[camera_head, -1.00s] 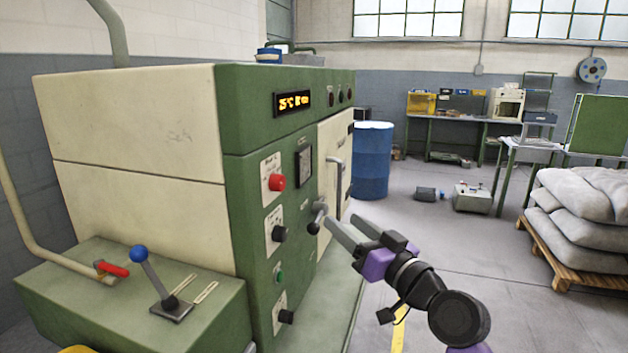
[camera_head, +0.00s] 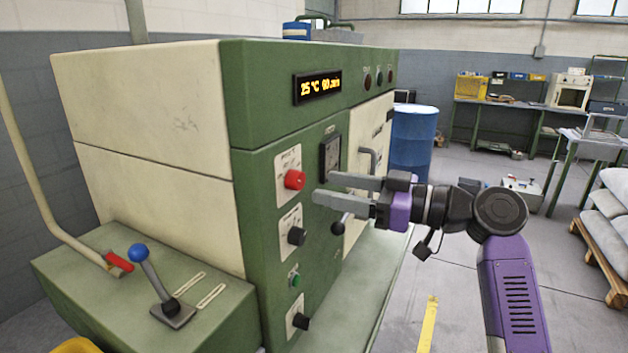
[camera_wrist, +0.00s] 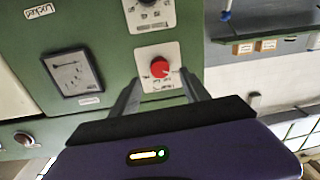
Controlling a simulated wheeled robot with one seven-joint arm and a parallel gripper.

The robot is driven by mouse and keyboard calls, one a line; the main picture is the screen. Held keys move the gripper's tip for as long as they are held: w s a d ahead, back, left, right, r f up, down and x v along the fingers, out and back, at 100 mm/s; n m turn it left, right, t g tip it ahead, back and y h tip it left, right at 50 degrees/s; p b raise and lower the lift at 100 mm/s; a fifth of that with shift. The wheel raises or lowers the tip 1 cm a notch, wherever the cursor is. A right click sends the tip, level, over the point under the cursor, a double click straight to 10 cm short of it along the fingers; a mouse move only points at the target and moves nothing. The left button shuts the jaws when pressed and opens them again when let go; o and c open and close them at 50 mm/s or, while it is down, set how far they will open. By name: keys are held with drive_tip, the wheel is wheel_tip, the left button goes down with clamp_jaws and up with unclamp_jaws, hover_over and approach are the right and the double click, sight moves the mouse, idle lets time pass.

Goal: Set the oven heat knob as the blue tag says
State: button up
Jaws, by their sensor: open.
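The oven (camera_head: 252,130) has a green front with a lit display (camera_head: 318,86) reading 25 °C. A red knob (camera_head: 294,180) sits on a white dial plate, also in the wrist view (camera_wrist: 160,67). Black knobs (camera_head: 297,236) and (camera_head: 301,321) sit below it. The plates' lettering is too small to read, so I cannot tell which knob is heat. My gripper (camera_head: 322,188) is open and empty, its fingers pointing left just right of the red knob. In the wrist view the fingers (camera_wrist: 158,88) lie either side of the red knob's plate. No blue tag is visible.
A gauge (camera_head: 329,157) and door handle (camera_head: 368,165) are right of the red knob. A blue-knobbed lever (camera_head: 138,252) stands on the left housing.

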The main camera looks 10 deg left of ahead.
sight(301, 182)
drive_tip(key=shift+p+x, duration=0.35)
drive_tip(key=shift+x, duration=2)
clamp_jaws()
